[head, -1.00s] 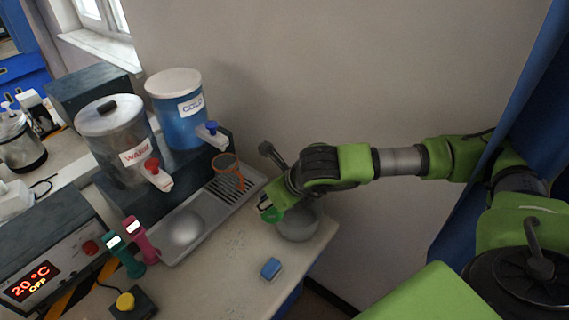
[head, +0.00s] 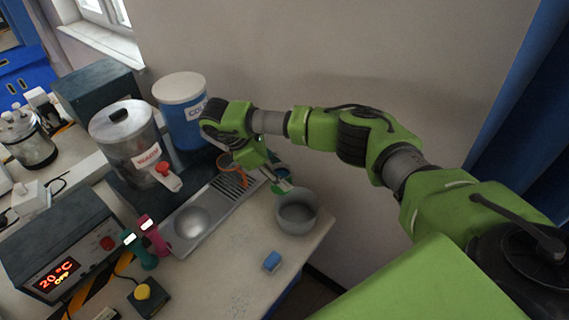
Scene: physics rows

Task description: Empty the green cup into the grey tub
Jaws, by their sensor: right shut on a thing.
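The grey tub (head: 297,222) stands on the counter near its right edge, its open top facing up. The green cup (head: 283,187) shows only in small part, just behind the tub's rim. My right gripper (head: 275,173) comes in from above and behind and is shut on the cup. The fingers and arm hide much of the cup, so its tilt and contents cannot be made out. The inside of the tub looks grey, with no clear contents. My left gripper is out of view.
A warm dispenser (head: 126,150) and a blue cold dispenser (head: 181,125) stand at the left behind a metal drip tray (head: 172,238).

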